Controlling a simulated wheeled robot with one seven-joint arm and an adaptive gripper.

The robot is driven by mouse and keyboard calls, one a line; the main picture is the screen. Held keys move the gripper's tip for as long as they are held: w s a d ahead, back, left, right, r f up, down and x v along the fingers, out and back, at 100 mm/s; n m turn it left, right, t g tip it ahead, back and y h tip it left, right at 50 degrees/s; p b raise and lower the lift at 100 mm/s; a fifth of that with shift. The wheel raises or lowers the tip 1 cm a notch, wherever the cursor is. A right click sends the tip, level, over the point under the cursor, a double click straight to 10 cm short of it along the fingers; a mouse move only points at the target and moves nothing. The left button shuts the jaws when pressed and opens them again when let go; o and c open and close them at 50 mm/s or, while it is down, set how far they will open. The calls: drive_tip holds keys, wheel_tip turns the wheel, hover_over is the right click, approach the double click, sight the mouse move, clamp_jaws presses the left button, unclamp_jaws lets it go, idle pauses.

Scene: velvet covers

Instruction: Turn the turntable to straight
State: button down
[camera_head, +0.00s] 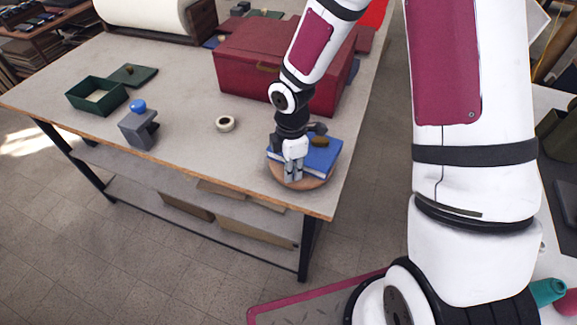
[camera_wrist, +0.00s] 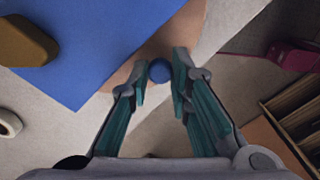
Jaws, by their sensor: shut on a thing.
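The turntable (camera_head: 318,182) is a round tan disc at the table's front right corner. A blue box or book (camera_head: 318,156) lies on it, and a brown block (camera_head: 320,141) sits on top. In the wrist view, the blue cover (camera_wrist: 90,45) fills the upper left, set at a slant, and a tan strip of turntable (camera_wrist: 188,38) shows beside it. My gripper (camera_head: 293,178) points down at the disc's near rim. In the wrist view, its fingertips are shut on a small round blue knob (camera_wrist: 160,71) at the rim. The fingers hide part of the disc.
A large dark red case (camera_head: 262,60) stands just behind the turntable. A tape roll (camera_head: 225,124), a grey stand with a blue ball (camera_head: 138,127) and a green open box (camera_head: 97,96) are to the left. The table's front edge is close to the disc.

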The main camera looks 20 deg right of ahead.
drive_tip(key=shift+s+d+n, duration=0.2)
drive_tip(key=shift+d+n, duration=0.05)
drive_tip(key=shift+n, duration=0.25)
idle(0.3)
drive_tip(key=c, duration=1.8)
unclamp_jaws()
drive_tip(key=shift+o, duration=0.2)
wheel_tip(320, 180, up, 12)
drive_tip(key=shift+r, duration=0.1)
